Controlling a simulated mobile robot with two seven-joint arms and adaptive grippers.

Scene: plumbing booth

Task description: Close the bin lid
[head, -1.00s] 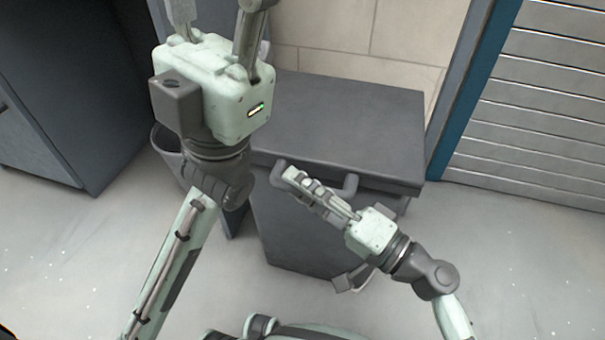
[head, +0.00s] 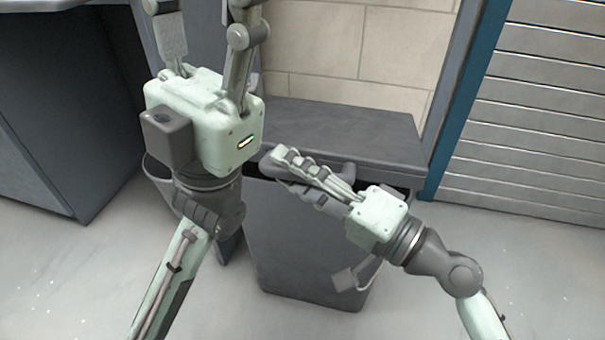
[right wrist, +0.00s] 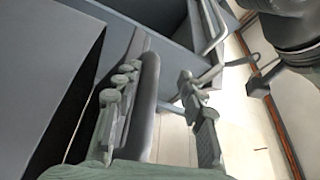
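The grey bin (head: 290,245) stands upright on the floor in the middle of the head view. Its flat grey lid (head: 350,120) is a little raised at the front, with a dark gap between its front edge and the bin rim. The lid has a dark grey bar handle (head: 347,172) at the front. My right gripper (head: 289,163) is at the handle. In the right wrist view its fingers (right wrist: 165,85) are apart, with a grey bar between them close to the left finger. My left gripper (head: 205,35) is open and empty left of the lid, its tips near the top edge.
A dark grey cabinet (head: 60,120) stands at the left. A tiled wall (head: 310,50) is behind the bin, with a blue post (head: 450,130) and grey shutter (head: 540,120) at the right. Another grey container (head: 158,180) is partly hidden behind my left arm. Floor at the right is clear.

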